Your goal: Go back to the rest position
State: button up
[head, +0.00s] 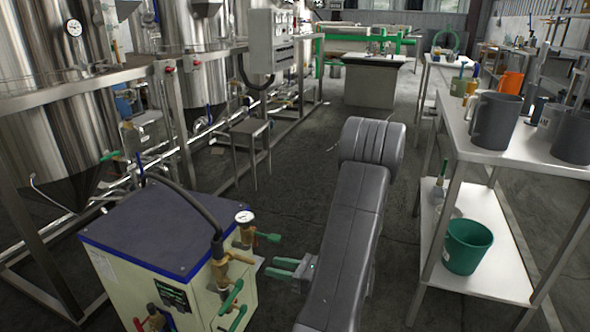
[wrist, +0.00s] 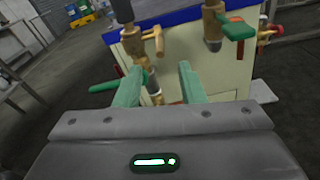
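My gripper (head: 290,267) has green fingers and sits low, just right of a cream and blue pump cabinet (head: 150,240). In the wrist view my gripper (wrist: 158,80) shows its two fingers apart with nothing held between them. Beyond the fingers are the cabinet's brass pipe fittings and a green-handled valve (wrist: 238,30). The green valve handle (head: 268,237) in the head view is close to the fingers; I cannot tell whether they touch. My grey arm fills the lower middle of the head view and hides the floor behind it.
A white bench (head: 540,158) with grey jugs (head: 494,120) stands at right, a green bucket (head: 468,246) on its lower shelf. Steel tanks (head: 50,130) and a pipe frame line the left. A small stool (head: 248,135) stands mid-left. The central aisle floor (head: 300,185) is clear.

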aim_at(232, 257)
jog(key=b+x, duration=0.2)
jog(key=x, duration=0.9)
jog(key=shift+w+a, duration=0.1)
jog(key=shift+a, duration=0.2)
jog(key=shift+b, duration=0.3)
jog(key=shift+d, duration=0.15)
